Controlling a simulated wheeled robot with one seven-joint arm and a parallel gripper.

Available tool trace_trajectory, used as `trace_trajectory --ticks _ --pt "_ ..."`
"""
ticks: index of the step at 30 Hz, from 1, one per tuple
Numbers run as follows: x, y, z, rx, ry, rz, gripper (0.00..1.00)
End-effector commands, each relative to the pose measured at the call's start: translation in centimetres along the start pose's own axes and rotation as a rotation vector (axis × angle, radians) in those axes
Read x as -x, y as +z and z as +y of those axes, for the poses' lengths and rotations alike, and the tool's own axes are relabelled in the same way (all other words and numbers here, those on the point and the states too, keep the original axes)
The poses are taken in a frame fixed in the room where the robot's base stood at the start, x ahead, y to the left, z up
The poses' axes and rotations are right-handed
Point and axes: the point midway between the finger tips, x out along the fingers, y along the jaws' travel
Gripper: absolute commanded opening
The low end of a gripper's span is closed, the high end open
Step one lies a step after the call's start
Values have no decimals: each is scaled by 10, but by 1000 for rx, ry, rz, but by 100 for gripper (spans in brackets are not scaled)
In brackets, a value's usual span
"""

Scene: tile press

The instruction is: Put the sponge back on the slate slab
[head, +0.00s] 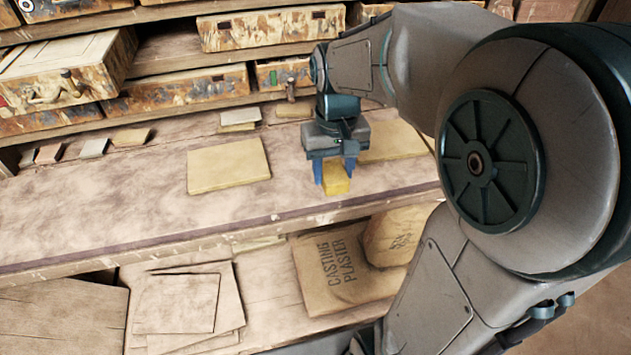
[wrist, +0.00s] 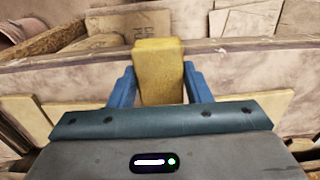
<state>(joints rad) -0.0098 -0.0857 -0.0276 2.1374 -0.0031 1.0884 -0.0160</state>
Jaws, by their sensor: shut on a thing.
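The yellow block-shaped sponge (head: 337,182) is between the blue fingers of my gripper (head: 334,173), near the bench's front edge. In the wrist view the sponge (wrist: 158,65) stands out past both fingertips of my gripper (wrist: 159,82), which is shut on it. I cannot tell whether the sponge touches the bench. Two flat pale yellow slabs lie on the bench: a left slab (head: 228,165) and a right slab (head: 392,142), partly hidden by my arm. Neither looks plainly slate-coloured, so I cannot tell which is the slate slab.
The wooden bench (head: 110,210) has free room at left and front. Small tiles (head: 93,148) lie along its back. Decorated drawers (head: 175,90) stand behind. Below are a casting plaster sack (head: 335,272) and stacked boards (head: 180,303).

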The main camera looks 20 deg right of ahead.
Motion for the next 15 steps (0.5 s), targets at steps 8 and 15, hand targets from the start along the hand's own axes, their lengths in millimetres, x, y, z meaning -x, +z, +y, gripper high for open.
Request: trace_trajectory --ticks 8,15 --pt "-26 -44 -3 0 0 -5 23" --pt "-50 -83 -6 0 -1 -5 23"
